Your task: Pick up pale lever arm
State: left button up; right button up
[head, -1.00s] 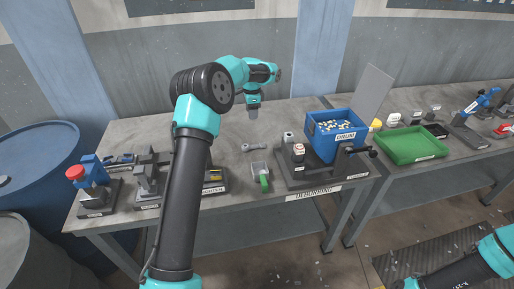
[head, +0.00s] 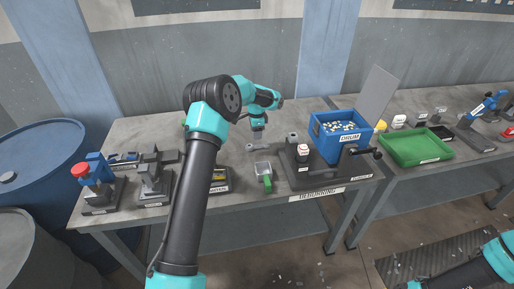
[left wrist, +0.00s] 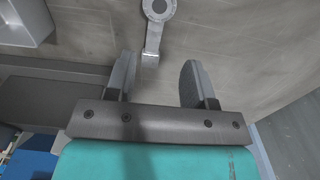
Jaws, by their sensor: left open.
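The pale lever arm (head: 258,146) lies flat on the workbench, partly hidden by my left gripper in the head view. In the left wrist view the pale lever arm (left wrist: 153,40) shows its ring end at the top edge and its narrow shank pointing down towards my fingers. My left gripper (head: 257,136) is above it, and in the left wrist view the left gripper (left wrist: 158,75) is open and empty. The shank's end lies between the fingertips in the picture, with no contact visible. My right arm shows at the lower right, but its gripper is out of view.
A scoop with a green handle (head: 266,183) lies just in front of the lever arm. The blue drum bin (head: 345,130) on its dark stand is to the right, with a green tray (head: 425,160) beyond. The press with a red knob (head: 80,171) stands left. The bench behind is bare.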

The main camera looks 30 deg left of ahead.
aim_at(257, 146)
pick_arm(q)
jog(key=shift+f, duration=0.8)
jog(key=shift+s+d+f, duration=0.15)
jog(key=shift+f, duration=1.15)
jog(key=shift+s+d+f, duration=0.1)
jog(key=shift+f, duration=1.2)
grip_shut()
